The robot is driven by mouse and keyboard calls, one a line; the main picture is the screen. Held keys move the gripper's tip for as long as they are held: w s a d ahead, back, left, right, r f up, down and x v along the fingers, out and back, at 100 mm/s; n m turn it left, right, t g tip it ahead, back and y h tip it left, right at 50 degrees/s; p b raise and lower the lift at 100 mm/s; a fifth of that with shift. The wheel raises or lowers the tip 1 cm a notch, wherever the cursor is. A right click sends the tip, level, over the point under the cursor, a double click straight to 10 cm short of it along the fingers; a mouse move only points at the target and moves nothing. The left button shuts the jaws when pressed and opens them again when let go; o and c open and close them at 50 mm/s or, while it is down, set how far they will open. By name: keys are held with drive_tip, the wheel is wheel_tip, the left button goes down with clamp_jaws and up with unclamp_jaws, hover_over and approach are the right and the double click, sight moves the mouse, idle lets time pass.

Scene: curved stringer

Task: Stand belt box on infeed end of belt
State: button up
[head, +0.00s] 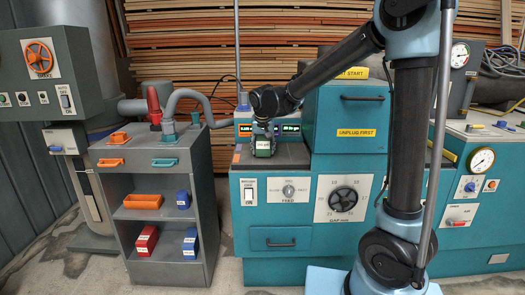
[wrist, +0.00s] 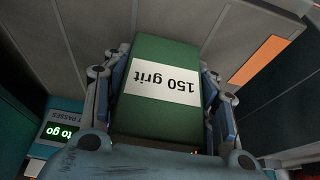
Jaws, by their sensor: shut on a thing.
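A green box with a white label reading "150 grit" (wrist: 160,95) fills the middle of the wrist view, with its text upside down there. My gripper (wrist: 162,100) has its fingers on both sides of the box and is shut on it. In the head view the green box (head: 263,150) hangs under my gripper (head: 263,138), over the left part of the teal machine's bed. The bed's left end shows an orange mark (head: 237,155). An orange strip (wrist: 260,60) also shows in the wrist view. I cannot tell whether the box touches the bed.
A lit green display (head: 292,129) stands behind the box. The tall teal housing marked "UNPLUG FIRST" (head: 350,120) rises close on the right. A grey cart (head: 160,185) with red, orange and blue boxes stands left, with a hose (head: 185,94) above it.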

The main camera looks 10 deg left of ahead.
drive_tip(key=shift+f, duration=0.4)
drive_tip(key=o, duration=1.3)
drive_tip(key=v, duration=1.2)
drive_tip(key=shift+s, duration=0.1)
